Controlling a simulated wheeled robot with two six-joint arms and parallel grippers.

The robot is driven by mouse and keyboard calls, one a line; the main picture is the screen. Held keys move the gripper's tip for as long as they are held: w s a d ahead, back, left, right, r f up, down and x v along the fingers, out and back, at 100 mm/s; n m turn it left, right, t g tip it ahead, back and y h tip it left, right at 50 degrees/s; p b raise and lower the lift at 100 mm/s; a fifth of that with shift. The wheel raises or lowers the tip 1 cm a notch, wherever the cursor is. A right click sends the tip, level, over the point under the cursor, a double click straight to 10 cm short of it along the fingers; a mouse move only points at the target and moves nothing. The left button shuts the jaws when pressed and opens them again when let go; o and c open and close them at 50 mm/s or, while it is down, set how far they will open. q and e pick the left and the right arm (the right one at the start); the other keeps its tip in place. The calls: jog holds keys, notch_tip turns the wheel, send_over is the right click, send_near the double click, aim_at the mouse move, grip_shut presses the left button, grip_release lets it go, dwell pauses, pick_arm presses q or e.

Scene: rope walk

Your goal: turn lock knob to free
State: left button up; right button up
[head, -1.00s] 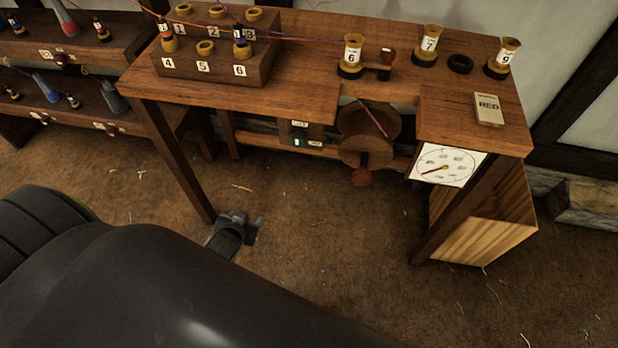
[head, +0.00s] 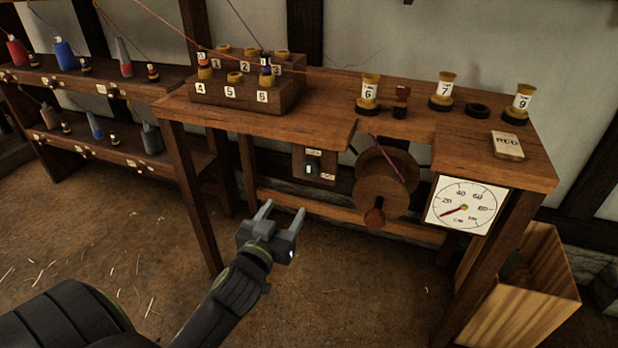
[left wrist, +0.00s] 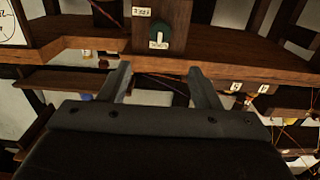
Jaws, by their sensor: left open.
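The lock knob (head: 312,169) is a small dark knob with a pale mark, on a wooden panel under the bench top. A small label sits above it and another to its lower right; they are too small to read in the head view. In the left wrist view the knob (left wrist: 159,37) is round and dark green with a white pointer plate, beside a white label (left wrist: 141,12). My left gripper (head: 282,213) is open and empty, below and left of the knob and apart from it. Its fingers (left wrist: 159,80) point toward the knob. My right gripper is out of view.
The bench (head: 280,125) carries numbered spools and a peg block (head: 240,92). A wooden wheel with a crank (head: 385,185) hangs right of the knob, then a white dial (head: 466,204). A wooden rail (head: 340,215) runs below. A wooden bin (head: 530,290) stands at right.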

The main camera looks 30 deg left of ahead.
aim_at(309, 170)
pick_arm(q)
jog(key=b+x, duration=0.1)
jog(key=x, duration=1.4)
jog(key=shift+w, duration=0.35)
jog(key=c, duration=0.9)
